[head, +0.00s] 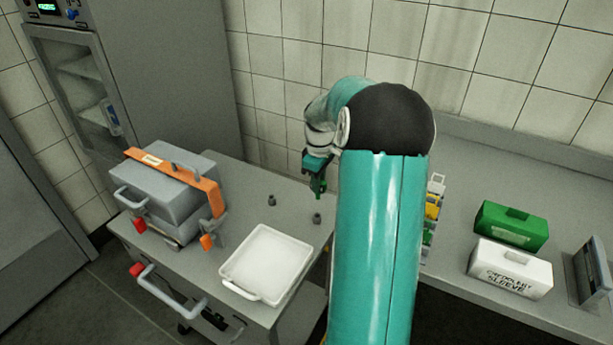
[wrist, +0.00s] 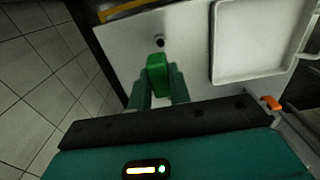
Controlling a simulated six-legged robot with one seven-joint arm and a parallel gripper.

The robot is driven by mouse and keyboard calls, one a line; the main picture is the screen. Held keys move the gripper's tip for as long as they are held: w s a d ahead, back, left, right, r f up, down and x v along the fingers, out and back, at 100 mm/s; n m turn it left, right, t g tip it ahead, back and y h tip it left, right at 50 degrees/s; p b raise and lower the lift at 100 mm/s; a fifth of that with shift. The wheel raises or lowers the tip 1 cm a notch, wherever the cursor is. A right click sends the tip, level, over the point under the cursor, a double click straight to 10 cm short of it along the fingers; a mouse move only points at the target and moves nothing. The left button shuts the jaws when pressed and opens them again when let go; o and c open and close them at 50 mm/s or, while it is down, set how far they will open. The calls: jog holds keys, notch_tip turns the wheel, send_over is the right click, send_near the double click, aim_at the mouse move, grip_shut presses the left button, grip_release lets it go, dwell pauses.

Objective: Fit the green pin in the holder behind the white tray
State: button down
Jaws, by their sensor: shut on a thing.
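The green pin (wrist: 157,72) is clasped between the two fingers of my gripper (wrist: 158,88) in the wrist view. In the head view my gripper (head: 317,180) hangs above the back right part of the grey cart top, with the pin partly hidden. A small dark holder (head: 317,217) stands on the cart below the gripper. Another small dark holder (head: 271,200) stands to its left. Both are behind the white tray (head: 245,267). The wrist view shows one holder (wrist: 160,41) just beyond the pin, apart from it, and the tray (wrist: 218,45) to the right.
A grey case (head: 165,190) with an orange strap sits on the left of the cart. On the counter at right are a green box (head: 510,226), a white box (head: 511,269) and a dark grey panel (head: 592,270). My arm hides the cart's right edge in the head view.

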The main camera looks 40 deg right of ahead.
aim_at(318, 199)
jog(key=shift+f, duration=2.9)
jog(key=shift+f, duration=2.1)
jog(key=c, duration=1.2)
grip_release()
notch_tip(318, 199, up, 13)
jog(key=shift+f, duration=0.1)
jog(key=shift+r, duration=0.55)
